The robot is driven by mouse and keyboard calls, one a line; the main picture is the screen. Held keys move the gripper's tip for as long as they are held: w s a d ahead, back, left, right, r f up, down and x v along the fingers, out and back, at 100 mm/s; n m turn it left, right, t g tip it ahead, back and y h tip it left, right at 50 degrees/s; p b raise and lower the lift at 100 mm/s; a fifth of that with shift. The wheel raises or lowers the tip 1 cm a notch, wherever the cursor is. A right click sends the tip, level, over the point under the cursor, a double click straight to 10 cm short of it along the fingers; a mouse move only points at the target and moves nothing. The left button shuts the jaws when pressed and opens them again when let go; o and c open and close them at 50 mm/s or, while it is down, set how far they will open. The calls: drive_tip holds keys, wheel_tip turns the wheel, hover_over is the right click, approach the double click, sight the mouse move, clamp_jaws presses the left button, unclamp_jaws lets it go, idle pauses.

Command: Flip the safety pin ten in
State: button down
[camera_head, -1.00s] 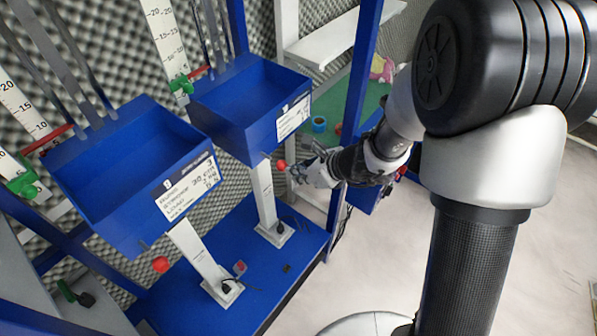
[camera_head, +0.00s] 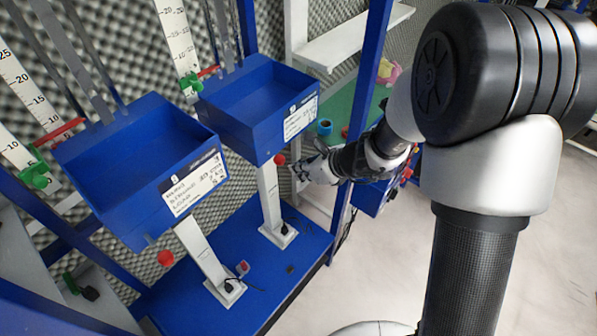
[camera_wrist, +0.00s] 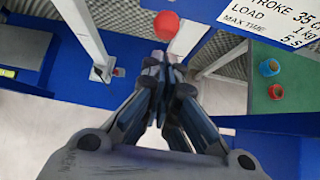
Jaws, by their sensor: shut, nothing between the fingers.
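A red ball knob (camera_head: 280,159) sticks out below the front of the right blue bin (camera_head: 232,128). A second red knob (camera_head: 165,258) sits below the left blue bin (camera_head: 120,205). I cannot read a number ten on either, so which is safety pin ten is unclear. My gripper (camera_head: 301,168) is just right of the right knob, with its fingers shut and empty. In the wrist view the red knob (camera_wrist: 166,25) is just beyond the closed fingertips (camera_wrist: 163,60). Whether they touch it I cannot tell.
A white label (camera_wrist: 275,20) is on the bin front beside the knob. White posts (camera_head: 270,200) rise from a blue base (camera_head: 200,290). A blue frame post (camera_head: 365,90) stands close behind my arm. A green surface (camera_head: 345,110) holds a blue roll (camera_head: 324,127). Open floor lies at right.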

drive_tip(key=p+v, duration=0.2)
drive_tip(key=v, duration=0.9)
drive_tip(key=shift+s+d+f, duration=0.25)
drive_tip(key=shift+s+d, duration=0.05)
drive_tip(key=shift+s, duration=0.1)
drive_tip(key=shift+w, duration=0.1)
drive_tip(key=s+a+r+n+g+h+b, duration=0.1)
drive_tip(key=s+n+g+b, duration=0.1)
drive_tip(key=s+n+b, duration=0.9)
drive_tip(key=s+d+f+n+t+h+b, duration=0.1)
drive_tip(key=s+d+f+n+h+b, duration=0.1)
drive_tip(key=s+d+n+h, duration=0.4)
drive_tip(key=s+d+n+b, duration=0.1)
drive_tip(key=s+d+n, duration=0.3)
drive_tip(key=s+n, duration=0.2)
drive_tip(key=shift+s+f+n, duration=0.2)
drive_tip(key=shift+s+n, duration=0.15)
drive_tip(key=shift+n, duration=0.95)
